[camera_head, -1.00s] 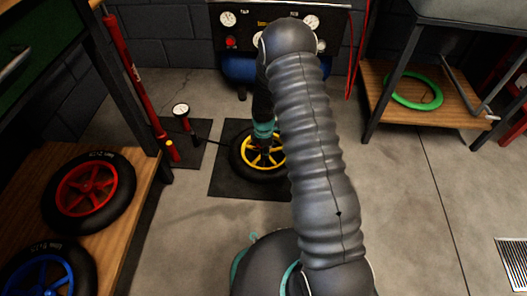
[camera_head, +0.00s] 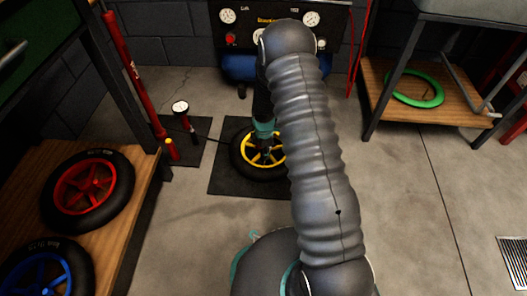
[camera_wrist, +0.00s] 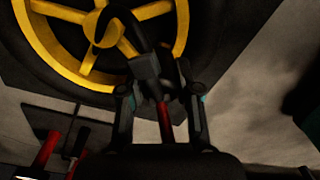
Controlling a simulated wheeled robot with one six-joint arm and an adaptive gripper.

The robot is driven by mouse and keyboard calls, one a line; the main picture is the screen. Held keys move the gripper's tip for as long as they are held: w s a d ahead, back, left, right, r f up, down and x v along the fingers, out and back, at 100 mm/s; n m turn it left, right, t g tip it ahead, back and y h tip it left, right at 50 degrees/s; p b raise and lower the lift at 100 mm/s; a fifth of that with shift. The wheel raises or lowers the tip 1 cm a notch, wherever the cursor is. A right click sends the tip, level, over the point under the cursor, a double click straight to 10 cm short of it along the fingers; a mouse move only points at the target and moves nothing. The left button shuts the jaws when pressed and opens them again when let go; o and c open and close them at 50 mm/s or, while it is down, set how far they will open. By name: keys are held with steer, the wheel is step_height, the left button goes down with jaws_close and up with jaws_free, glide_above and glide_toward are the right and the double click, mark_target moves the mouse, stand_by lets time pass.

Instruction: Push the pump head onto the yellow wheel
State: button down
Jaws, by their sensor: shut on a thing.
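The yellow wheel (camera_head: 247,159), with a black tyre, lies flat on a dark mat on the floor. It also fills the top left of the wrist view (camera_wrist: 88,57). My gripper (camera_head: 264,148) points down over the wheel, inside its rim. In the wrist view my gripper (camera_wrist: 163,98) is shut on the dark pump head (camera_wrist: 146,70), with a red part below it and a dark hose curving up over the wheel hub. The valve is hidden, and I cannot tell whether the pump head touches it.
A floor pump with a gauge (camera_head: 181,108) stands on a mat left of the wheel. A red wheel (camera_head: 85,188) and a blue wheel (camera_head: 40,278) lie on the wooden shelf at left. A compressor panel is behind.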

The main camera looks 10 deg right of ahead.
steer(key=shift+f, duration=0.5)
steer(key=c, duration=0.7)
jaws_free()
step_height(320, 180, up, 12)
